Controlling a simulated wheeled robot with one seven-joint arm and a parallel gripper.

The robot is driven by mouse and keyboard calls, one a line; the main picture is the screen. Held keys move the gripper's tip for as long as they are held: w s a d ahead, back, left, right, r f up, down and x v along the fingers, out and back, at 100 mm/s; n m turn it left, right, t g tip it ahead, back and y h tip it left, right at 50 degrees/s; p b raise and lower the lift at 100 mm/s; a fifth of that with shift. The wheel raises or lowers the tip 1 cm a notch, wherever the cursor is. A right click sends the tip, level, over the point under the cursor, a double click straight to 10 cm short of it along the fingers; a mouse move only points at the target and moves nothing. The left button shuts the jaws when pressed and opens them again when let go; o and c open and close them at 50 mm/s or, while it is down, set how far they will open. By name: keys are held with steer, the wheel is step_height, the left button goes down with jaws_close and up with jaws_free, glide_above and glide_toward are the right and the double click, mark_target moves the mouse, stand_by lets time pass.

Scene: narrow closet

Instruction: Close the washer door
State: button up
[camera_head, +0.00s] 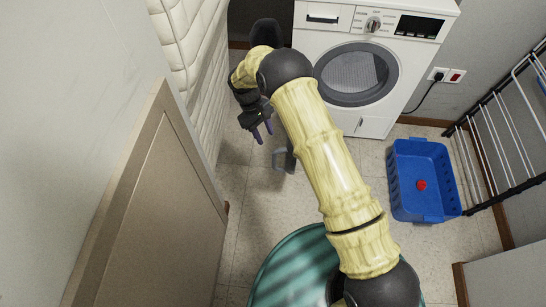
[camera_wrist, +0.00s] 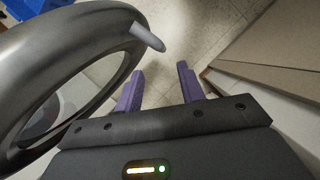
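The white washer (camera_head: 435,55) stands at the back in the head view, its round dark-rimmed front (camera_head: 357,75) facing me. In the wrist view the open door is a large grey ring (camera_wrist: 45,50) filling the left side. A light grey handle (camera_wrist: 147,37) sticks out from its edge, beyond the fingertips. In the head view only a grey bit of what looks like the door (camera_head: 284,159) shows; my arm hides the rest. My gripper (camera_head: 262,131) is open and empty, left of the door. Its purple fingers (camera_wrist: 160,72) are apart, with floor between them; contact with the door cannot be told.
A blue basket (camera_head: 400,205) with a red item (camera_head: 421,185) sits on the floor at right, beside a drying rack (camera_head: 490,150). A teal striped round object (camera_head: 285,270) is near the front. A beige panel (camera_head: 150,210) and quilted white wall (camera_head: 195,50) bound the left.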

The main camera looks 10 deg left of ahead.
mark_target(274, 157)
steer(key=b+x, duration=0.1)
steer(key=x, duration=1.1)
steer(key=shift+a, duration=0.1)
